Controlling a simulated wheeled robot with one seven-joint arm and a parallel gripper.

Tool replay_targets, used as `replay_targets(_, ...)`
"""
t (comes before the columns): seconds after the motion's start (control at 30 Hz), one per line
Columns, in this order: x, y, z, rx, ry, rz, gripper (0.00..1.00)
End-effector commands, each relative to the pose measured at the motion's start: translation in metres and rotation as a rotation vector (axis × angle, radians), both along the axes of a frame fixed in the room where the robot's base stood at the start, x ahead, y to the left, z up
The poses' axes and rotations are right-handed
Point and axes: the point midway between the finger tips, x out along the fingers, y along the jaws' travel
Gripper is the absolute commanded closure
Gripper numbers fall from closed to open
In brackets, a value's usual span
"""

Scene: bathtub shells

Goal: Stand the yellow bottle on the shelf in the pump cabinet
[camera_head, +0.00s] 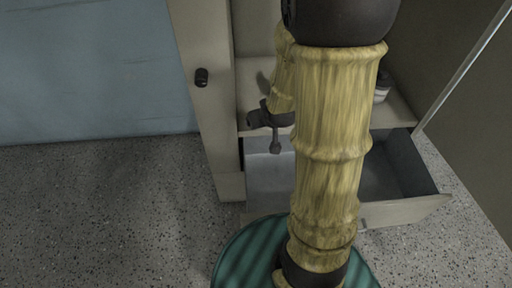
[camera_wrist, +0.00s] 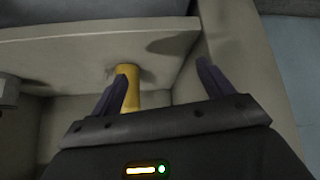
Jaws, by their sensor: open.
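The yellow bottle (camera_wrist: 128,78) shows in the wrist view as a plain yellow cylinder between the two dark fingers of my gripper (camera_wrist: 162,83). It is close to the left finger, with a clear gap to the right finger. My gripper is open. Its body hides the bottle's near part, and I cannot tell whether the bottle touches the shelf. In the head view my gripper (camera_head: 270,118) is at the front left of the cabinet shelf (camera_head: 252,92), partly behind my arm. The bottle is not visible there.
The cabinet's pale door or side panel (camera_head: 207,110) with a dark knob stands at the left. A grey drawer (camera_head: 405,170) is pulled out below the shelf. A pale container (camera_head: 382,88) stands at the shelf's right.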

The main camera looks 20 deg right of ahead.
Motion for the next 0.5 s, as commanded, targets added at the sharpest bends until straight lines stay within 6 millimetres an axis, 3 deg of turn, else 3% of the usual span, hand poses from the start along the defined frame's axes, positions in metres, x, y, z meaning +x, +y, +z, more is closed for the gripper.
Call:
replay_targets(0.3, -0.084, 0.057, 0.021, 0.058, 0.332, 0.03, 0.2)
replay_targets(0.5, -0.11, 0.07, 0.026, 0.074, 0.425, 0.042, 0.2)
